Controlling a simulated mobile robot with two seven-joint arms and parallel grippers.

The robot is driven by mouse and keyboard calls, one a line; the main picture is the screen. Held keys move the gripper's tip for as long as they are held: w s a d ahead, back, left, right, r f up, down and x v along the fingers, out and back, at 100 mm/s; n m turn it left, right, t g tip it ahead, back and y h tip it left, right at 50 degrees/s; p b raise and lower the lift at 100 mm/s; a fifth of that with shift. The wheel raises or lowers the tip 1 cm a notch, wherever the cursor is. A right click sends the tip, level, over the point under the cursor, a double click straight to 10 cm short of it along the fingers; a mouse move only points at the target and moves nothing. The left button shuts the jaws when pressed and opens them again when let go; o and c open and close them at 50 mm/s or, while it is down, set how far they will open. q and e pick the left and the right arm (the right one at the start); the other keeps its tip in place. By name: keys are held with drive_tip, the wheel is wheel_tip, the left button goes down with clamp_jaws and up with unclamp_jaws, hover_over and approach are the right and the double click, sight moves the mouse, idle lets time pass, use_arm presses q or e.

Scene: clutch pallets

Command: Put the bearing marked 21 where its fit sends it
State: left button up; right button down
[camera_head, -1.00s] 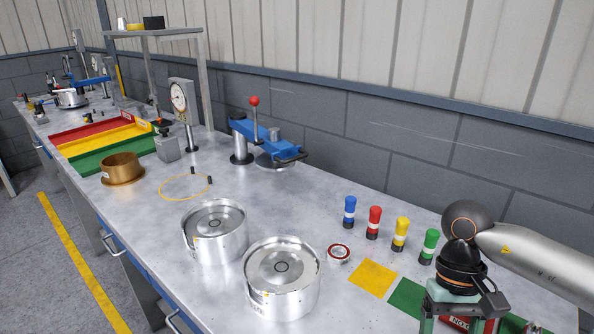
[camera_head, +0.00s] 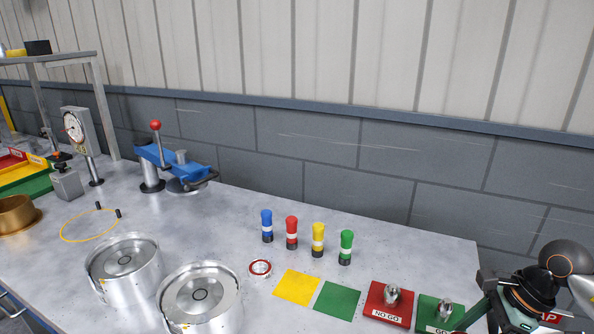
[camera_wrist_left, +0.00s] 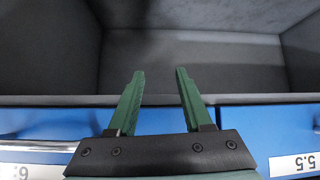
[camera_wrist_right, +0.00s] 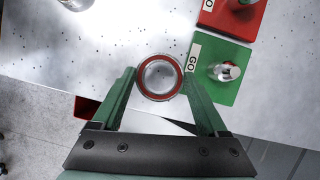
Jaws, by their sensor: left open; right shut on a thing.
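A silver bearing with a dark red ring (camera_wrist_right: 159,97) is between the fingers of my right gripper (camera_wrist_right: 160,76), which is shut on it; no number is readable. In the head view my right gripper is at the lower right, partly cut off, and its bearing is hidden. A second bearing with a red ring (camera_head: 260,268) lies on the bench beside the yellow square (camera_head: 297,287); its marking is too small to read. My left gripper (camera_wrist_left: 160,75) is open and empty in the left wrist view, in front of a grey open compartment; it is outside the head view.
Two silver housings (camera_head: 124,262) (camera_head: 200,293) stand left of the loose bearing. A green square (camera_head: 337,299), a red NO GO plate (camera_head: 376,309) and a green GO plate (camera_head: 430,305) lie to the right. Several coloured posts (camera_head: 318,240) stand behind. A blue press (camera_head: 170,160) stands at left.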

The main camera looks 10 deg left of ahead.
drive_tip(key=w+d+m+t+h, duration=0.2)
drive_tip(key=d+m+h, duration=0.1)
drive_tip(key=d+m, duration=0.6)
drive_tip(key=w+d+m+t+h, duration=0.25)
drive_tip(key=d+m, duration=0.45)
drive_tip(key=m, duration=0.4)
drive_tip(key=shift+g+h, duration=0.25)
drive_tip(key=shift+g, duration=0.1)
drive_tip(key=shift+s+d+f+b, duration=0.1)
drive_tip(key=shift+s+f+b, duration=0.05)
drive_tip(key=shift+f+b, duration=1.15)
drive_tip(key=shift+s+f+b, duration=0.15)
drive_tip(key=shift+f+b, duration=0.8)
drive_tip(key=shift+f, duration=0.55)
unclamp_jaws()
